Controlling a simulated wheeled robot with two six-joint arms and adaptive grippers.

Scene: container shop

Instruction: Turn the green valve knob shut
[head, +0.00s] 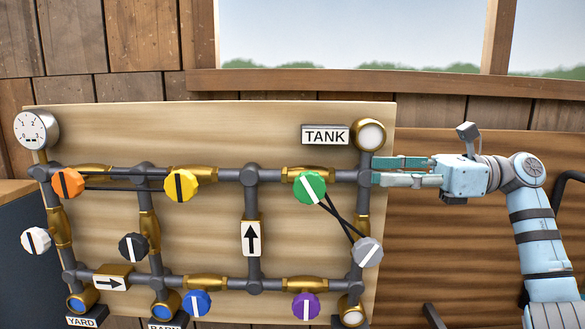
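The green valve knob (309,187) sits on a brass valve in the upper pipe of the board, right of centre. Its white stripe runs diagonally, from upper left to lower right. Two crossed black bars run from it to the grey knob (368,251) below right. My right gripper (374,171) comes in from the right, at the green knob's height, beside the board's right vertical pipe. Its two fingers point left with a gap between them, and it appears empty. It is apart from the green knob. My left gripper is out of view.
Orange (68,184) and yellow (183,185) knobs are joined by black bars. White (36,240), black (133,248), blue (196,303) and purple (305,306) knobs also stick out. A gauge (37,130) is at top left, a TANK sign (325,135) above the green knob.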

